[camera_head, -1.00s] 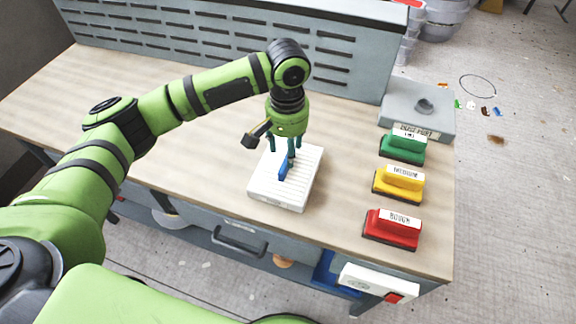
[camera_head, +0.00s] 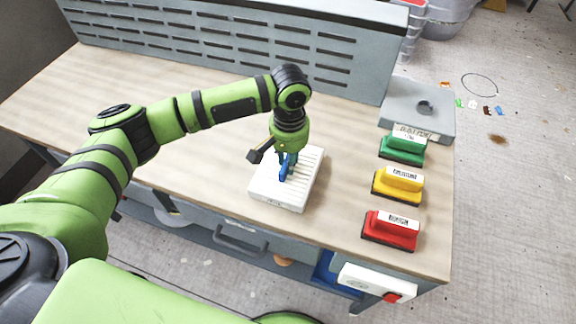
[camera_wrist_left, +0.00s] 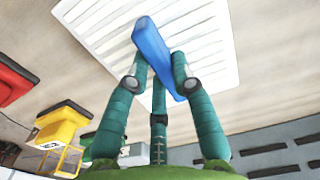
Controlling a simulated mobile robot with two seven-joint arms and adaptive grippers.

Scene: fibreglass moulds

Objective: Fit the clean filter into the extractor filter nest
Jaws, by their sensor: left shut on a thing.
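The clean filter (camera_head: 308,166) is a white, pleated square block with a blue grip tab (camera_wrist_left: 152,45) on top. It lies flat on the bench near its front edge. My left gripper (camera_head: 287,168) points down over it, its green fingers shut on the blue tab. The left wrist view shows the fingers on both sides of the tab, with the white slats behind. My right gripper is not in view.
Green (camera_head: 402,149), yellow (camera_head: 397,186) and red (camera_head: 390,230) sanding blocks stand in a row along the bench's right side. A slotted grey panel (camera_head: 240,40) closes the back. A white switch box (camera_head: 362,281) hangs at the front. The bench's left part is clear.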

